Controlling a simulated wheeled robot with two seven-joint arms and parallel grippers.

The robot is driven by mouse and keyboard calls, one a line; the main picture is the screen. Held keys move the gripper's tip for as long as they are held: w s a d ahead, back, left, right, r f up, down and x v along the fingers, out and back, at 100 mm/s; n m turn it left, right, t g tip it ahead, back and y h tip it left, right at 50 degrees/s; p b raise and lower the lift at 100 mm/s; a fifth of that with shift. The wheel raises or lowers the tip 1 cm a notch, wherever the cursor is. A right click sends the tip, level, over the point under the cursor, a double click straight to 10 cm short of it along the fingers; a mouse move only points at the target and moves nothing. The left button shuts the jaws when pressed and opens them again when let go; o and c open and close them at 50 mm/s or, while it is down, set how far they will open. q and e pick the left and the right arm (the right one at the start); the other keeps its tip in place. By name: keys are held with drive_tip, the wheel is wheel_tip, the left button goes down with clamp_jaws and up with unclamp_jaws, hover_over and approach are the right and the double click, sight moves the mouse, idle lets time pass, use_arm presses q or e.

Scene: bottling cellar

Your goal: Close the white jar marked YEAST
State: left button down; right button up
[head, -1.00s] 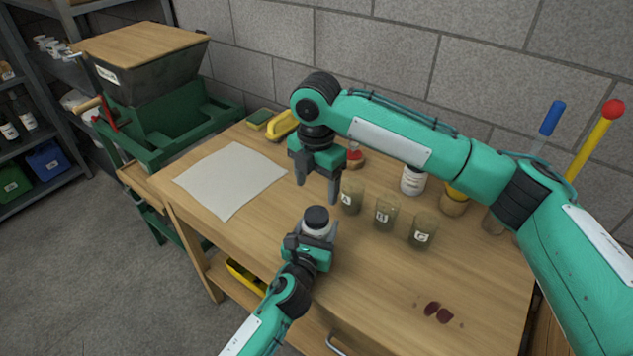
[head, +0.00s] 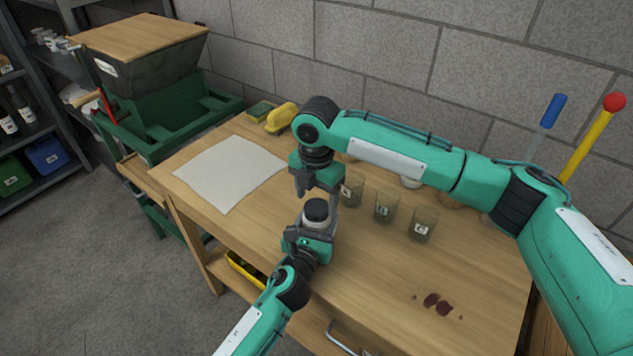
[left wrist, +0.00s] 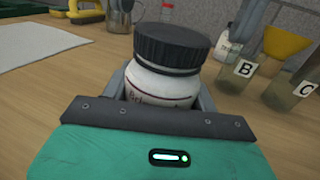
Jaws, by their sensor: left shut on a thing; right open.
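A white jar (left wrist: 160,85) with a black lid (left wrist: 172,45) stands upright in my left gripper (head: 308,238), which is shut on its body. The label's dark writing is partly hidden by the gripper and I cannot read it. The lid sits on the jar's mouth; I cannot tell if it is tight. In the head view the lid (head: 316,211) is just below my right gripper (head: 319,196). That gripper is open, pointing down, with its fingers close above and behind the lid. I cannot tell whether they touch it.
Three glasses stand right of the jar, among them B (head: 383,209) and C (head: 422,225). Another white container (head: 411,182) is mostly hidden behind my right arm. A pale sheet (head: 228,172) lies at left. Dark red stains (head: 437,304) mark the clear front right.

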drive_tip(key=shift+f, duration=1)
drive_tip(key=c, duration=1)
drive_tip(key=m, duration=0.4)
drive_tip(key=shift+m, duration=0.3)
drive_tip(key=m, duration=1.4)
drive_tip(key=o, duration=1.2)
drive_tip(key=shift+c, duration=0.2)
